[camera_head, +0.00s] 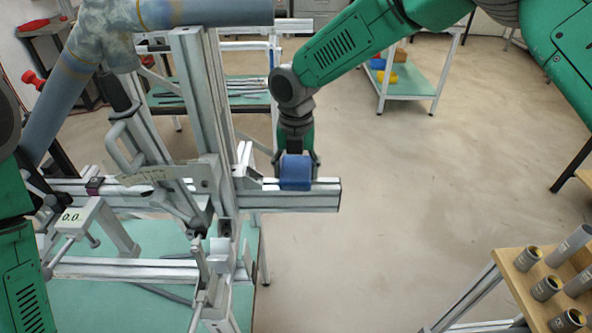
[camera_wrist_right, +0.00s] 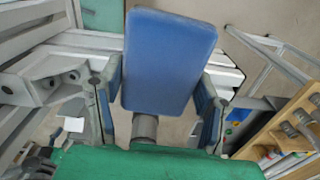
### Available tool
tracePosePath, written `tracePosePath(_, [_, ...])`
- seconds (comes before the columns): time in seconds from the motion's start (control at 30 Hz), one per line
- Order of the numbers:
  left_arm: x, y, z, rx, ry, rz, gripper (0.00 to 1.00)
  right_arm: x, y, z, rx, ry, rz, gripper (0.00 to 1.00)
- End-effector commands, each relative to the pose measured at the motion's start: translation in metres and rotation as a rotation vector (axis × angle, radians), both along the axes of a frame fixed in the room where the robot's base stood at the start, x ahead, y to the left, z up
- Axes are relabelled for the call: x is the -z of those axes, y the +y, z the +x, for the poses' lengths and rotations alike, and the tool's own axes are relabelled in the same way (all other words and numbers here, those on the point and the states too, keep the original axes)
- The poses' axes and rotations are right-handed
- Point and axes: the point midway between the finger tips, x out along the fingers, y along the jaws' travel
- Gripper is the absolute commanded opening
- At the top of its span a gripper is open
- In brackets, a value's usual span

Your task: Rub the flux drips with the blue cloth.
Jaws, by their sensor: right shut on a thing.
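The blue cloth (camera_head: 296,172) is a folded blue pad between the fingers of my right gripper (camera_head: 296,163). The gripper is shut on it and points down over the right end of a horizontal aluminium frame rail (camera_head: 322,195). The cloth lies against the rail in the head view; whether it presses on it I cannot tell. In the right wrist view the cloth (camera_wrist_right: 168,60) fills the upper middle, with a finger on each side. I cannot make out flux drips; the cloth hides part of the rail. My left arm shows at the left edge; its gripper is not visible.
An upright post (camera_head: 202,100) and clamp (camera_head: 165,175) stand left of my right gripper. A gauge reading 0.0 (camera_head: 72,217) sits on the jig. A wooden rack with grey tubes (camera_head: 516,270) is at lower right. The floor between is clear.

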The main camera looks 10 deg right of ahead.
Motion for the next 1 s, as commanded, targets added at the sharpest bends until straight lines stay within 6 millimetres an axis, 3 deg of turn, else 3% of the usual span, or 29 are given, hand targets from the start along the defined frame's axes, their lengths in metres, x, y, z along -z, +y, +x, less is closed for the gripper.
tracePosePath(0.17, [-0.007,0.000,0.000,0.000,0.000,0.000,0.33,0.001,0.001,-0.003,0.000,0.001,-0.001,0.35])
tracePosePath(0.6, [-0.025,0.000,0.000,0.000,0.000,0.000,0.33,-0.001,0.008,-0.038,-0.002,0.002,-0.001,0.35])
tracePosePath(1.0, [-0.026,0.000,0.000,0.000,0.000,0.000,0.33,-0.001,0.008,-0.039,0.000,0.000,0.000,0.35])
